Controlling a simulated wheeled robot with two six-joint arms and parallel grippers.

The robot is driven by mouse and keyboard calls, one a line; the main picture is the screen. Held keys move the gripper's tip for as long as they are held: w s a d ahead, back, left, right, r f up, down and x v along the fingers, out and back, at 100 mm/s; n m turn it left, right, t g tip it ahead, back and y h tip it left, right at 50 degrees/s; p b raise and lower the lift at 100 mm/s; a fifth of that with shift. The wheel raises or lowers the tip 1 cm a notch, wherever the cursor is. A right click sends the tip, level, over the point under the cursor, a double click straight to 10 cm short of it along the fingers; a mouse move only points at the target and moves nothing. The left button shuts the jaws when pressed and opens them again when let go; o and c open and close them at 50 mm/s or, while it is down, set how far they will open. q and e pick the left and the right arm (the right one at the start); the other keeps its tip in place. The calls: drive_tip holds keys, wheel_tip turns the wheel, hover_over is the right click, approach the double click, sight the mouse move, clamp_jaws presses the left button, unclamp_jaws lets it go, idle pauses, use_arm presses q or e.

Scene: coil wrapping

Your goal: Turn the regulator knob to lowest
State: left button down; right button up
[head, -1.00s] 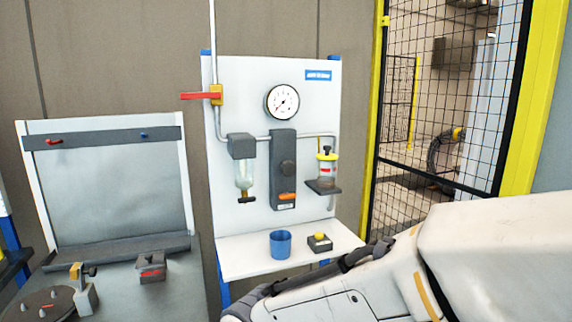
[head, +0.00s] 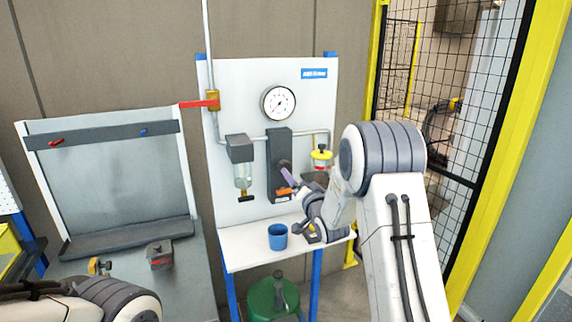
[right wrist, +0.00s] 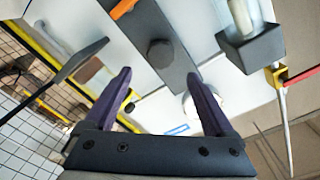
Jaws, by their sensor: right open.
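The regulator is a dark grey upright block (head: 278,150) on the white panel, with a round dark knob (head: 285,166) on its front and an orange tag (head: 284,191) below. My right gripper (head: 291,178) is in front of the block, close to the knob, and its purple finger partly covers that area. In the right wrist view the knob (right wrist: 161,53) lies just beyond and roughly between the two open purple fingertips (right wrist: 159,75). The fingers appear apart from the knob, with nothing between them. My left arm shows at the lower left, but its gripper is out of view.
A round gauge (head: 279,103) sits above the regulator. A filter bowl (head: 242,177) hangs left, a yellow-topped cup unit (head: 321,157) right. A red valve handle (head: 199,104) is at upper left. A blue cup (head: 277,237) stands on the shelf (head: 243,256) below.

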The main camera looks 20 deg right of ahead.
drive_tip(key=shift+w+p, duration=2.05)
drive_tip(key=shift+w, duration=2.55)
